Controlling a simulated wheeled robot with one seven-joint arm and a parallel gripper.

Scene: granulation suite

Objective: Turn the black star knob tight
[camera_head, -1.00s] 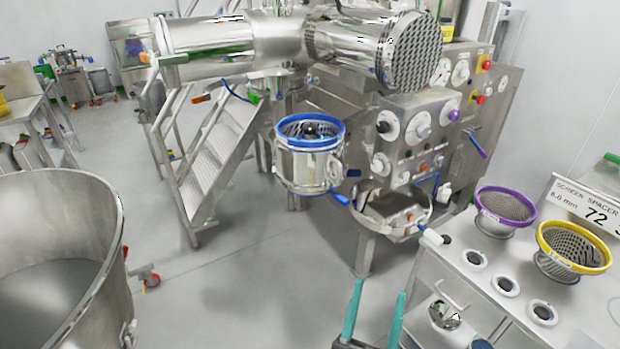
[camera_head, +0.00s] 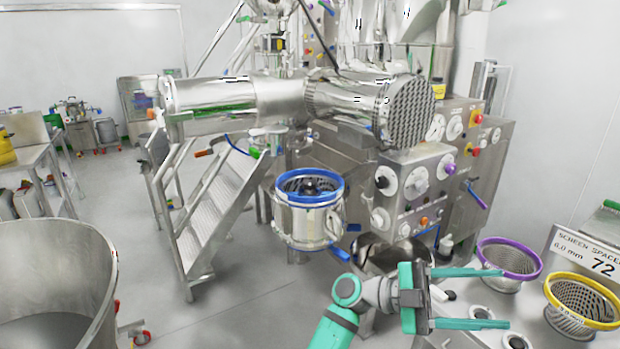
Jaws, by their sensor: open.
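A dark knob-like part (camera_head: 310,188) sits in the middle of the blue-rimmed steel housing (camera_head: 308,222); it is too small to make out a star shape. Another black knob (camera_head: 383,182) is on the front of the steel machine, to the right of the housing. My gripper (camera_head: 504,297) is at the lower right, with its two teal fingers wide apart and pointing right. It is empty, below and to the right of the housing and apart from both black parts.
A purple-rimmed screen (camera_head: 509,258) and a yellow-rimmed screen (camera_head: 582,302) stand on the bench at right, close to my fingertips in the picture. A large steel bowl (camera_head: 60,262) is at lower left. Floor left of my arm is clear.

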